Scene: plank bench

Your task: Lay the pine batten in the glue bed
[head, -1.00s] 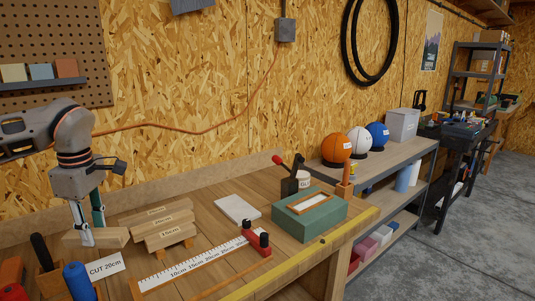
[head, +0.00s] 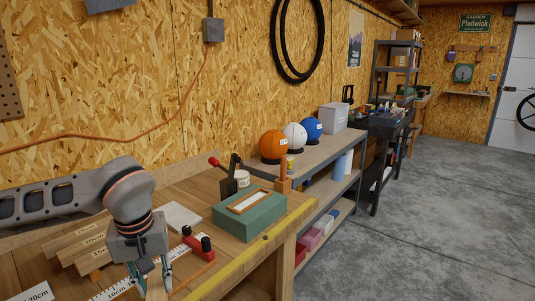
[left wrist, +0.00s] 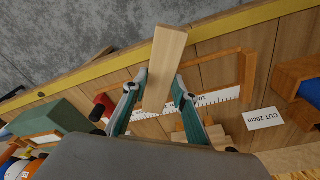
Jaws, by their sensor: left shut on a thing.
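My left gripper (head: 152,280) is shut on a pale pine batten (head: 157,291), held over the front of the bench near the ruler. In the left wrist view the batten (left wrist: 168,52) runs lengthwise out between the fingertips (left wrist: 160,84). The green block (head: 249,214) stands to the right of the gripper on the bench. A wood-framed pale recess (head: 249,201), which looks like the glue bed, is in its top and looks empty. The block also shows at the left of the left wrist view (left wrist: 62,111). My right gripper is not in view.
A ruler (head: 110,292) with a red-and-black stop (head: 198,246) lies near the gripper. Several stacked battens (head: 82,243) are at left. Yellow edging (head: 262,241) marks the bench front.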

